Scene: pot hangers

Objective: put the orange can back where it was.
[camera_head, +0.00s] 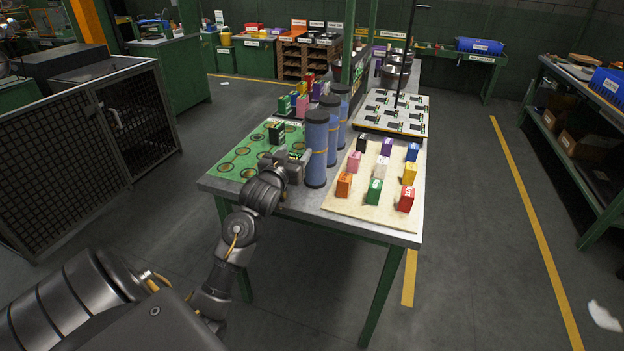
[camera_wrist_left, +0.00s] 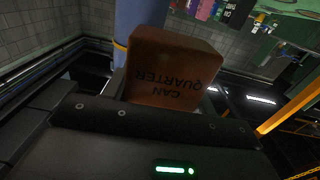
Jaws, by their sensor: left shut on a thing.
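My left gripper (camera_head: 296,158) is shut on an orange can (camera_wrist_left: 172,70), which shows brownish orange in the left wrist view with the words "CAN QUARTER" upside down. In the head view the held can is hidden by the gripper, which is over the near right part of a green board (camera_head: 225,172) with round marks, beside a blue column. Another orange can (camera_head: 344,185) stands at the near left corner of a beige board (camera_head: 385,208). My right gripper is not in view.
Several tall blue columns (camera_head: 317,150) stand between the two boards, close to my left gripper. A dark green can (camera_head: 277,132) stands on the green board. Several coloured cans stand in rows on the beige board. A white-and-black tray (camera_head: 392,112) lies behind them.

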